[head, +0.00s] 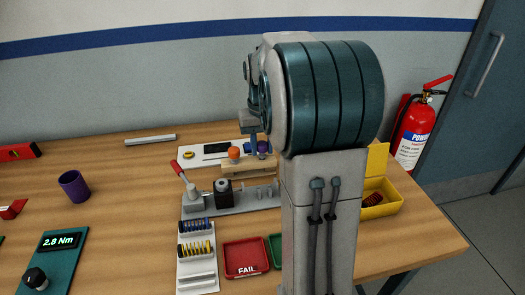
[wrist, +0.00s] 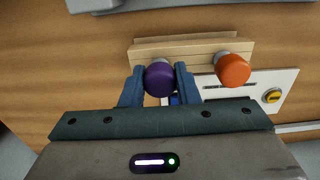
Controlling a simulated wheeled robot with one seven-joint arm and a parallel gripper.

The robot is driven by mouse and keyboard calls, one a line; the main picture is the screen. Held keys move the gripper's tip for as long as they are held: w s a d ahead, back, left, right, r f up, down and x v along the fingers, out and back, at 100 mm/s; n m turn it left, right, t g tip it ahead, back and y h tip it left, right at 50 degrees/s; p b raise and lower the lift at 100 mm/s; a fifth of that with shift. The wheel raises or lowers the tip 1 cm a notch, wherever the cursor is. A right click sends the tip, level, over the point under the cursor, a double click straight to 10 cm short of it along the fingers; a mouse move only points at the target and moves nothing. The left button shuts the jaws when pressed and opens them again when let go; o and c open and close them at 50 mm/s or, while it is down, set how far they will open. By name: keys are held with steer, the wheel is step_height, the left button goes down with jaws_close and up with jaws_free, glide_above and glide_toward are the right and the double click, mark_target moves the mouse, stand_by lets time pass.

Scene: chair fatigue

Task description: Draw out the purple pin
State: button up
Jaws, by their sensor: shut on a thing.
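The purple pin (wrist: 159,80) has a round purple knob and stands at one end of a light wooden block (wrist: 190,50). My gripper (wrist: 160,88) is shut on it, with one blue finger on each side of the knob. In the head view the purple pin (head: 263,147) shows just beside my gripper (head: 256,146), and the wooden block (head: 240,169) lies below. An orange pin (wrist: 233,70) stands at the block's other end; it also shows in the head view (head: 234,153). The pin's lower part is hidden, so I cannot tell how deep it sits.
A white panel (wrist: 285,92) with a yellow knob lies beside the block. A grey fixture with a red-handled lever (head: 195,190) stands in front. A red FAIL tray (head: 245,258), a yellow box (head: 385,206) and a purple cup (head: 74,186) are around. My arm hides part of the table.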

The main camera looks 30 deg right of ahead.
steer(key=shift+r+p, duration=1.95)
steer(key=shift+r, duration=0.55)
step_height(320, 180, up, 4)
steer(key=p, duration=0.3)
